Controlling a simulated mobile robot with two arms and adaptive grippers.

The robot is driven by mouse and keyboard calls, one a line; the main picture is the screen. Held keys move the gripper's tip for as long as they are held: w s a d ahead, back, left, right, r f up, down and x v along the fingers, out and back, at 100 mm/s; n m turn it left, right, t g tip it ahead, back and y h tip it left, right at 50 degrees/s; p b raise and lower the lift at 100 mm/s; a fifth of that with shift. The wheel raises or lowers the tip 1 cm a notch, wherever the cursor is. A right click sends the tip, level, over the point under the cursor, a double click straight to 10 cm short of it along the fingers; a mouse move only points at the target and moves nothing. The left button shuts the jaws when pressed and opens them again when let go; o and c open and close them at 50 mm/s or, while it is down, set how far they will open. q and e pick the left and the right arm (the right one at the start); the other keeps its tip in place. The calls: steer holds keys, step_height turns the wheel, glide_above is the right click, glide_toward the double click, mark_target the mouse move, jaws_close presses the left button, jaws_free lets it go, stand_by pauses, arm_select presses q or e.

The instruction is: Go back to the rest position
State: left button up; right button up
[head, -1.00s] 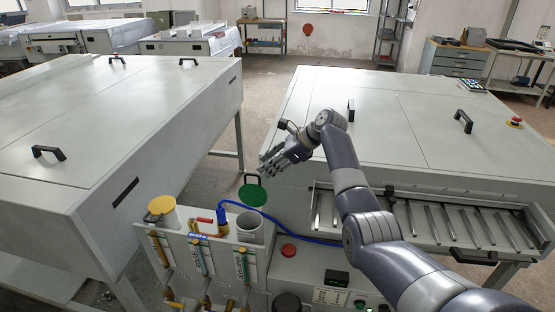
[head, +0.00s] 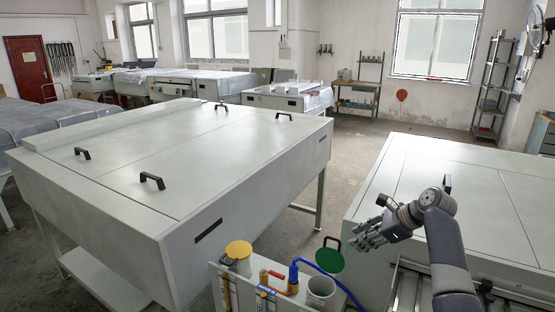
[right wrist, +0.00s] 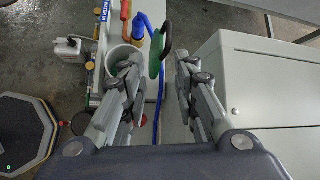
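My right gripper (head: 366,238) is in the head view, to the right of and above a green lid (head: 329,259) with a black handle. In the right wrist view its two fingers (right wrist: 158,76) are spread apart with nothing held between them. The green lid (right wrist: 155,55) shows beyond the fingertips, next to an open white container (right wrist: 122,56). The same container (head: 320,288) stands at the bottom of the head view. My left gripper is in neither view.
A large grey machine (head: 175,150) with black handles fills the left. Another grey machine (head: 480,165) stands behind my right arm. Bare floor (head: 345,165) lies between the machines.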

steer(key=s+a+f+n+g+h, duration=0.1)
steer(key=s+a+f+n+h, duration=0.1)
steer(key=s+f+n, duration=0.6)
steer(key=s+a+f+n+g+h, duration=0.15)
steer(key=s+f+n, duration=0.35)
steer(key=s+f, duration=0.75)
steer(key=s+a+r+n+h, duration=0.15)
steer(key=s+n, duration=0.25)
steer(key=s, duration=0.4)
steer(key=s+a+n, duration=0.2)
steer(key=s+n, duration=0.2)
steer(key=s, duration=0.4)
steer(key=s+a+r+n+h, duration=0.15)
steer(key=s+n, duration=0.25)
steer(key=s, duration=0.4)
step_height(320, 180, down, 28)
steer(key=s+g+b, duration=0.1)
steer(key=s+b, duration=0.1)
steer(key=b, duration=0.1)
steer(key=s+d+f+g+b, duration=0.1)
steer(key=s+d+f+b, duration=0.1)
steer(key=s+f, duration=1.5)
step_height(320, 180, down, 2)
steer(key=shift+d+f, duration=0.2)
steer(key=shift+f, duration=0.05)
